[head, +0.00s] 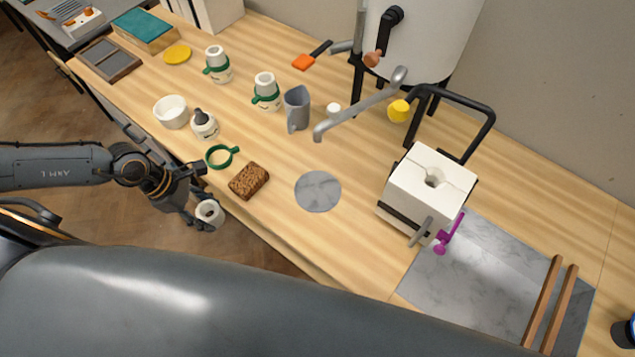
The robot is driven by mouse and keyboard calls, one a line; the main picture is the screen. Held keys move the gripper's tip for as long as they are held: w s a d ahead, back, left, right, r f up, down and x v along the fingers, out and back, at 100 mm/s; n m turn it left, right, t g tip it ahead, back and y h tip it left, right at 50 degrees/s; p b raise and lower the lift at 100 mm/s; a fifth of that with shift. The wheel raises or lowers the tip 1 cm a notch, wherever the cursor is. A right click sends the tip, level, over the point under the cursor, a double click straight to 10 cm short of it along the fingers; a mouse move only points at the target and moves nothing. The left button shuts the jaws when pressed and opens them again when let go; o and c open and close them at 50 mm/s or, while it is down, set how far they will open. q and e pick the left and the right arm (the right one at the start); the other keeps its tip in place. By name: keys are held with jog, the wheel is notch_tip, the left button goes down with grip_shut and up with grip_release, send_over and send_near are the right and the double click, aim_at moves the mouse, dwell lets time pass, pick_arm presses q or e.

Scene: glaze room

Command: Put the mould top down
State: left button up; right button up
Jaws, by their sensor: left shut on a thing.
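My left gripper (203,208) is shut on a small white round piece (209,210) with a hole in its top. It holds the piece just off the front edge of the table, over the floor. Whether this piece is the mould top, I cannot tell. A white block mould (434,184) with a hole in its top and a dark band around it stands upright at the right, far from the gripper. A seam runs across its top face. My right gripper is not in view.
A brown sponge (249,181) and a green ring (222,157) lie near the gripper. A grey round disc (318,191) lies bare on the table (290,237). A grey jug (297,108), white bottles with green bands (266,93) and a white bowl (171,112) stand behind.

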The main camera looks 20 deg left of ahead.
pick_arm(q)
jog(key=a+r+n+t+p, duration=0.1)
jog(key=a+r+n, duration=0.15)
jog(key=a, duration=0.35)
jog(key=shift+n, duration=0.25)
jog(key=w+d+b, duration=0.3)
jog(key=d, duration=0.3)
jog(key=w+d+b, duration=0.3)
jog(key=w+d, duration=0.1)
jog(key=d, duration=0.3)
jog(key=w+d+b, duration=0.3)
jog(key=w+d, duration=0.1)
jog(key=d, duration=0.3)
jog(key=shift+w+f+b, duration=0.2)
jog(key=shift+b, duration=0.1)
jog(key=w+d, duration=0.1)
jog(key=d, duration=0.1)
jog(key=w+d, duration=0.1)
jog(key=d, duration=0.1)
jog(key=w+d+p, duration=0.1)
jog(key=w+d, duration=0.1)
jog(key=d, duration=0.1)
jog(key=shift+w+f, duration=0.1)
jog(key=shift+f, duration=0.15)
jog(key=shift+f+b, duration=0.95)
jog(key=shift+f, duration=0.85)
jog(key=shift+f, duration=0.1)
jog(key=o, duration=1.3)
jog(key=shift+c, duration=0.2)
